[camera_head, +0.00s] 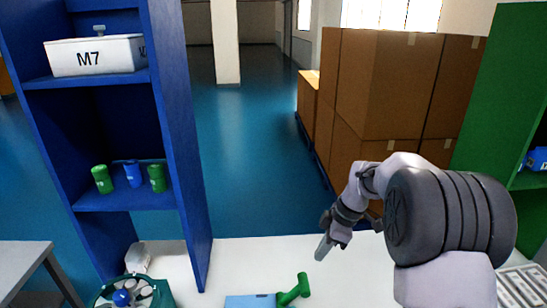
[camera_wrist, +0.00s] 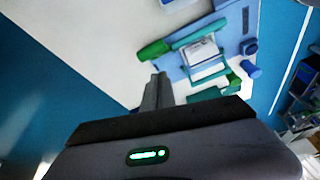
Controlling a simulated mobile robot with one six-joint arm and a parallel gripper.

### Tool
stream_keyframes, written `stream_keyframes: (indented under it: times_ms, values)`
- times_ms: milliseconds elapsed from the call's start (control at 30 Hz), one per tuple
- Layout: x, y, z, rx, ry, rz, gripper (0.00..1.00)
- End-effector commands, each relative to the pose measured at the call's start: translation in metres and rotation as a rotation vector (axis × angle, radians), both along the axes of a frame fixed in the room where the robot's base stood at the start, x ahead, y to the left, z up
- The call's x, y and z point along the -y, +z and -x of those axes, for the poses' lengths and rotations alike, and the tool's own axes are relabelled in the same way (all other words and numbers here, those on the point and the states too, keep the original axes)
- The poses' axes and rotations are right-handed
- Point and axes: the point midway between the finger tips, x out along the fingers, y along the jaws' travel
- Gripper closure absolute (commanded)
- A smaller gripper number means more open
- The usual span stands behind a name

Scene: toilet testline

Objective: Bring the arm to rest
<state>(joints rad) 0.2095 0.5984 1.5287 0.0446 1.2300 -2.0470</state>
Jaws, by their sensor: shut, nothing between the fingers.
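My gripper (camera_head: 324,246) hangs over the white surface in the head view, at the end of my bent arm. It points down and to the left. In the wrist view its fingers (camera_wrist: 160,84) are together with nothing between them. A green handled part (camera_head: 294,290) and a light blue flat piece (camera_head: 250,301) lie on the white surface, below and left of my gripper and apart from it. The wrist view shows a blue fixture (camera_wrist: 230,40) with green parts beyond the fingertips.
A blue shelf (camera_head: 186,150) on the left holds a white M7 box (camera_head: 96,56) and green and blue cups (camera_head: 132,175). A teal bin (camera_head: 155,296) with bottles stands below. Stacked cardboard boxes (camera_head: 390,90) and a green shelf (camera_head: 500,100) are at the right. Blue floor lies open between.

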Motion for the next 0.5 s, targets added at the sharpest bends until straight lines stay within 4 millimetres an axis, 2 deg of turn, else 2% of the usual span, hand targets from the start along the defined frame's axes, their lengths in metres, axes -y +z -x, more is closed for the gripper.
stream_keyframes:
  times_ms: [100,167,200,300,400,500]
  values:
    - [-0.026,0.051,0.059,-0.008,-0.370,0.013,1.00]
    - [-0.039,0.069,0.099,-0.013,-0.590,-0.007,1.00]
    - [-0.046,0.076,0.128,-0.013,-0.739,-0.030,1.00]
    - [-0.059,0.077,0.197,-0.020,-1.088,-0.123,1.00]
    - [-0.066,0.061,0.249,-0.037,-1.359,-0.234,1.00]
    - [-0.068,0.046,0.279,-0.058,-1.524,-0.319,1.00]
